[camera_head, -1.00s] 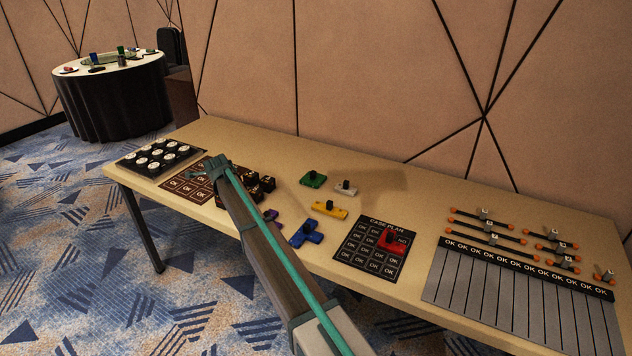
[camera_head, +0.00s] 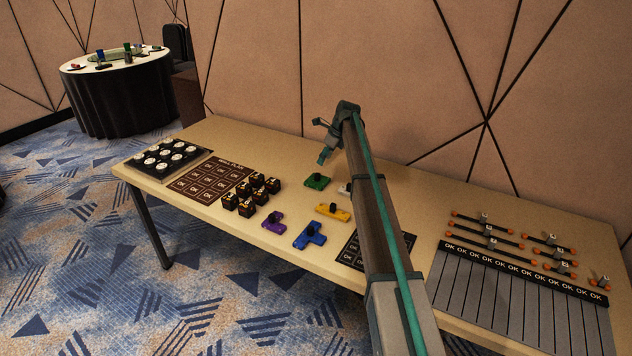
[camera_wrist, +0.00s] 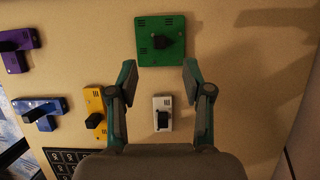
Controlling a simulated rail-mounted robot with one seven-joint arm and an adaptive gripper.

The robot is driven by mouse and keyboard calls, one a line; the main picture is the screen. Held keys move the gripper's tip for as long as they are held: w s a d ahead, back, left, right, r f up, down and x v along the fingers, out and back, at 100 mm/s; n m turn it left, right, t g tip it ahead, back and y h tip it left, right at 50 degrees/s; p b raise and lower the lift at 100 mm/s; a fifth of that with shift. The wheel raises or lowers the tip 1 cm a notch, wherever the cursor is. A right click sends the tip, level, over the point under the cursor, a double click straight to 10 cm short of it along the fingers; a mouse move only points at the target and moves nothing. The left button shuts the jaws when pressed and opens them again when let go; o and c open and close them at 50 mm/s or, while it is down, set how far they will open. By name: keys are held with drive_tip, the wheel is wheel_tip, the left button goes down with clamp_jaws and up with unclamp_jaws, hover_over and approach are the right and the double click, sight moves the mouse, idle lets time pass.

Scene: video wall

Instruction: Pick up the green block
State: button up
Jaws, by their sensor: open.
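The green block (camera_head: 317,181) lies on the table's back half, a flat square piece with a black knob on top. In the wrist view the green block (camera_wrist: 160,40) is at the top centre, just beyond the fingertips. My gripper (camera_head: 322,140) is above the table near the green block, apart from it. In the wrist view my gripper (camera_wrist: 157,75) is open and empty, its fingers either side of the line to the block.
A white block (camera_wrist: 162,113) lies between my fingers' bases in the wrist view. A yellow block (camera_head: 333,212), a blue block (camera_head: 310,235) and a purple block (camera_head: 273,222) lie nearby. Dark cubes (camera_head: 245,206) stand left. The wall rises behind the table.

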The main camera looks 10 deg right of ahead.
hover_over(317, 173)
drive_tip(key=s+d, duration=0.1)
drive_tip(key=f, duration=0.4)
drive_tip(key=shift+s+d+f, duration=0.15)
drive_tip(key=shift+d, duration=0.05)
drive_tip(key=shift+p+x, duration=0.9)
drive_tip(key=shift+x, duration=1.8)
drive_tip(key=shift+s+d, duration=0.15)
drive_tip(key=shift+d, duration=0.05)
clamp_jaws()
